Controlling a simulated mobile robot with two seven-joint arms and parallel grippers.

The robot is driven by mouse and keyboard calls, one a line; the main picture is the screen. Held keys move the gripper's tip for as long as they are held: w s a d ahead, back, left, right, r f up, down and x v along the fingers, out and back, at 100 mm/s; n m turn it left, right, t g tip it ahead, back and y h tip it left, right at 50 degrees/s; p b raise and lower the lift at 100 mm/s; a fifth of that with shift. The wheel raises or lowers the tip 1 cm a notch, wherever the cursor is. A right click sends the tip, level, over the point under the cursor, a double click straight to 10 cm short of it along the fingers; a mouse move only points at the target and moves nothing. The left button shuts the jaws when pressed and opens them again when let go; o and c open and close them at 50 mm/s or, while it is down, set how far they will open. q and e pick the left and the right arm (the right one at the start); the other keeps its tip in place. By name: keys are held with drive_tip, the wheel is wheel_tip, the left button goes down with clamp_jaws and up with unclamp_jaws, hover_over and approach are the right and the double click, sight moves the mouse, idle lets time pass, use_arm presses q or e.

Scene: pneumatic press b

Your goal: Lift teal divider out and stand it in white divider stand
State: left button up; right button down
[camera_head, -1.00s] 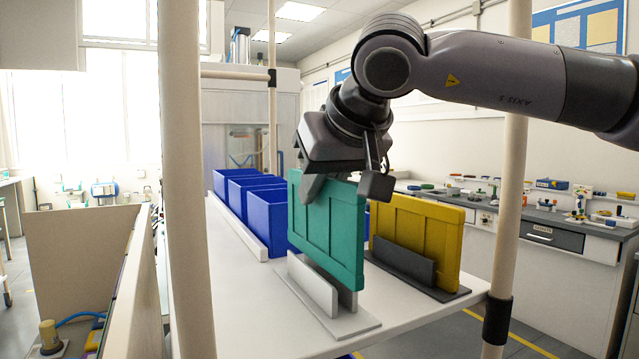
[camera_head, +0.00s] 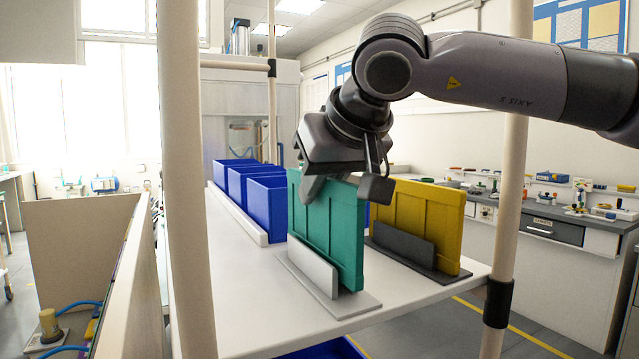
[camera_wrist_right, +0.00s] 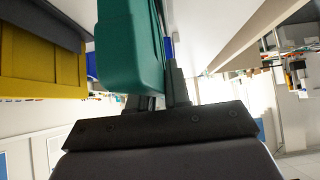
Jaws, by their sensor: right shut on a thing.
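The teal divider (camera_head: 328,228) stands upright in the white divider stand (camera_head: 346,304), its lower part between the stand's walls. My right gripper (camera_head: 345,190) is shut on the top edge of the teal divider. In the right wrist view the teal divider (camera_wrist_right: 130,45) runs up from between the fingers of my right gripper (camera_wrist_right: 160,100). The divider's very bottom is hidden behind the stand's front wall. My left gripper is not in view.
A yellow divider (camera_head: 420,220) stands in a dark stand (camera_head: 403,250) to the right. Several blue bins (camera_head: 267,208) line up behind on the white table (camera_head: 235,300). Upright posts (camera_head: 185,180) rise at the left and right (camera_head: 508,170).

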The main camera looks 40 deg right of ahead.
sight(332, 179)
drive_tip(key=shift+f+b, duration=0.55)
drive_tip(key=shift+f, duration=0.35)
drive_tip(key=c, duration=1)
unclamp_jaws()
drive_tip(key=v, duration=0.7)
drive_tip(key=shift+s+r, duration=0.1)
